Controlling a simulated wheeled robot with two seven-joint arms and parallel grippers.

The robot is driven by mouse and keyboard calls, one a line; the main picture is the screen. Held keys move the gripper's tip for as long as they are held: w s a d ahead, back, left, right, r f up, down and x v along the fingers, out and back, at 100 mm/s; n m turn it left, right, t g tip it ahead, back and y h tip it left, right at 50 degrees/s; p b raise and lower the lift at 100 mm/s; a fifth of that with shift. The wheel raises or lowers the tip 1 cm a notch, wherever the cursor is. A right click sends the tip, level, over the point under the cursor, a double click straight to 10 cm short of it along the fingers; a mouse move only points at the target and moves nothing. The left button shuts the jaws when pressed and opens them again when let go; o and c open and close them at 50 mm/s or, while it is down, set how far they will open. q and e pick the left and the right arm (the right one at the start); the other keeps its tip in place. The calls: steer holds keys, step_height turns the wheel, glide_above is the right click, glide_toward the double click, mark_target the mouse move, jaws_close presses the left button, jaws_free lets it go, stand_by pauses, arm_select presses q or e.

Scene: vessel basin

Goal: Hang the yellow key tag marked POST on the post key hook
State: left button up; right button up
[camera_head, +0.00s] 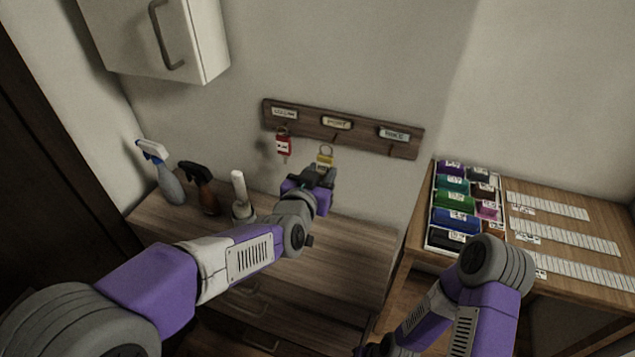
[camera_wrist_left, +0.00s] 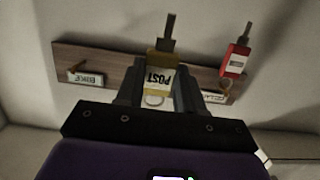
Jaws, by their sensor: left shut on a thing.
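The yellow key tag marked POST (camera_head: 325,159) is held upright between the fingers of my left gripper (camera_head: 318,176), with its ring on top. The post key hook (camera_head: 336,138) is under the POST label (camera_head: 336,122), in the middle of the wooden rack (camera_head: 364,137). The ring is just below and left of this hook in the head view; I cannot tell its depth.
A red tag (camera_head: 283,143) hangs on the rack's left hook; the right BIKE hook looks empty. Two spray bottles (camera_head: 168,180) (camera_head: 203,190) and a white-handled item (camera_head: 239,190) stand on the cabinet. A tray of coloured items (camera_head: 431,243) lies on the right table.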

arm_select(q)
steer(key=shift+b+x, duration=1.1)
steer(key=shift+x, duration=0.95)
steer(key=shift+b+x, duration=0.55)
steer(key=shift+x, duration=0.3)
steer(key=shift+f, duration=0.2)
steer(key=o, duration=1.1)
steer(key=shift+s, duration=0.15)
steer(key=p+v, duration=0.2)
steer(key=v, duration=0.4)
steer(key=shift+s+a+r, duration=0.1)
steer(key=shift+s+r, duration=0.1)
steer(key=shift+r, duration=0.05)
steer(key=shift+s+a, duration=0.15)
steer(key=shift+s, duration=0.3)
steer(key=shift+f, duration=0.1)
